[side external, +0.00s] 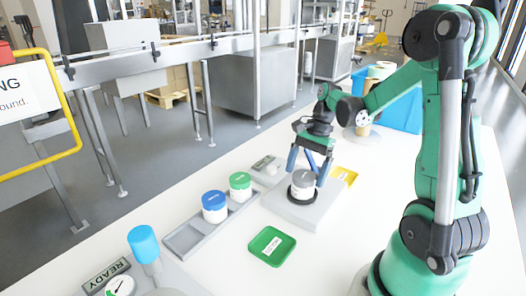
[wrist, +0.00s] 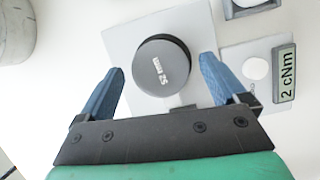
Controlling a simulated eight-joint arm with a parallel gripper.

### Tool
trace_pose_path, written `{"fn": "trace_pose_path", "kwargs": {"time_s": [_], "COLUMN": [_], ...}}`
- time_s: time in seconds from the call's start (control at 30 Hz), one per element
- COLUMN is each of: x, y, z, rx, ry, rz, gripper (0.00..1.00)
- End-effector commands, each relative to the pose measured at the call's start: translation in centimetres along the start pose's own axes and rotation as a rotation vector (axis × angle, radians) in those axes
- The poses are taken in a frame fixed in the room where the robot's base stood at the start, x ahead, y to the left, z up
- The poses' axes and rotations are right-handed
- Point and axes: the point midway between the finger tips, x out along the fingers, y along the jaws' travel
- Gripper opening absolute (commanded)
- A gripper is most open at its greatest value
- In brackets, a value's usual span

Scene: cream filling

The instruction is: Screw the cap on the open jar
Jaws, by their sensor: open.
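A white jar (side external: 303,191) stands upright in a black ring on a grey platform (side external: 288,208) in the side view. A dark grey cap (side external: 304,178) sits on top of it; how tightly it is seated I cannot tell. In the wrist view the cap (wrist: 161,67) shows from above, marked "52 mm", and hides the jar. My gripper (side external: 308,170) is over the jar, pointing down. Its blue fingers (wrist: 162,72) are spread on either side of the cap, with visible gaps in the wrist view.
A grey rack (side external: 185,240) holds a blue-lidded jar (side external: 214,206) and a green-lidded jar (side external: 240,186), with an empty slot nearest. A green tray (side external: 263,259) and a yellow tray (side external: 350,176) lie beside the platform. A display (wrist: 286,73) reads "2 cNm".

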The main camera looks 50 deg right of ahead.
Motion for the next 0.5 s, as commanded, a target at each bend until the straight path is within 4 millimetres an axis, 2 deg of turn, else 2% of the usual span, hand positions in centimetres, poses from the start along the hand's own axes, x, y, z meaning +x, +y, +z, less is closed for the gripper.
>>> {"fn": "trace_pose_path", "kwargs": {"time_s": [0.17,0.4,0.5], "x": [0.02,0.05,0.05], "y": [-0.05,-0.32,-0.31], "z": [0.01,0.08,0.10], "rx": [-0.040,-0.393,-0.457], "ry": [0.000,-0.001,-0.001], "rz": [0.017,0.161,0.187], "gripper": [0.92,0.92,0.92]}}
